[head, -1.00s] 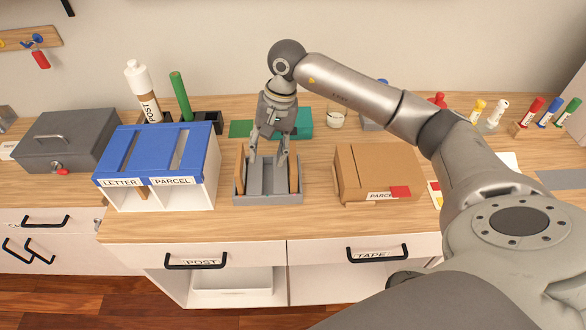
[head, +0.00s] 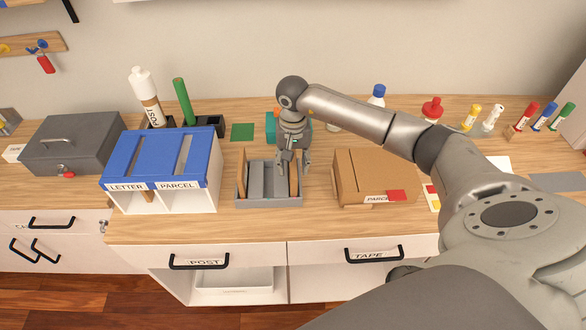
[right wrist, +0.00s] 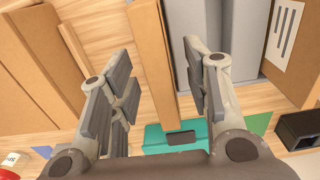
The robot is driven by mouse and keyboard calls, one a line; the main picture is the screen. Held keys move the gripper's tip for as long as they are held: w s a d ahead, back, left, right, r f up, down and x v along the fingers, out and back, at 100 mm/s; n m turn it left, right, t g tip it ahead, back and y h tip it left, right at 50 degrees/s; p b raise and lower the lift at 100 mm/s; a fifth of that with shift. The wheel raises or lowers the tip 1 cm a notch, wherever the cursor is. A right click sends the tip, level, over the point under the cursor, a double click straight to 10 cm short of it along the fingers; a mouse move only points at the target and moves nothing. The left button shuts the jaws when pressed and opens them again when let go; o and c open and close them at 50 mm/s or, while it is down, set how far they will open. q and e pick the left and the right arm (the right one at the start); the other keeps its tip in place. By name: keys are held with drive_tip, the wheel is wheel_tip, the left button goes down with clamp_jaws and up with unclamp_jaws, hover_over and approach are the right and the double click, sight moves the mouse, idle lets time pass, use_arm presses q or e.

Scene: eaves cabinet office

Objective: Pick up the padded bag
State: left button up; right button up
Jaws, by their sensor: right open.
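A grey slotted rack (head: 268,202) stands on the desk and holds two upright brown, flat pieces. The one on the right (head: 293,182) is plain and looks like the padded bag; I cannot confirm its padding. The one on the left (head: 240,172) shows a white label in the right wrist view (right wrist: 287,32). My right gripper (head: 293,172) is open over the rack's right end. In the right wrist view, the plain brown piece (right wrist: 152,60) lies between the open fingers (right wrist: 157,50), with a gap to each visible. My left gripper is not in view.
A brown carton (head: 374,172) stands close to the right of the rack. A blue-topped letter and parcel sorter (head: 160,160) stands to the left. A teal object (head: 271,128) is behind the gripper. Bare desk (head: 318,185) shows between rack and carton.

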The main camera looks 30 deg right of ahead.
drive_tip(key=shift+f, duration=1.15)
clamp_jaws()
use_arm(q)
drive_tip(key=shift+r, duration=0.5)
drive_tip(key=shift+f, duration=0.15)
use_arm(e)
drive_tip(key=shift+r, duration=0.15)
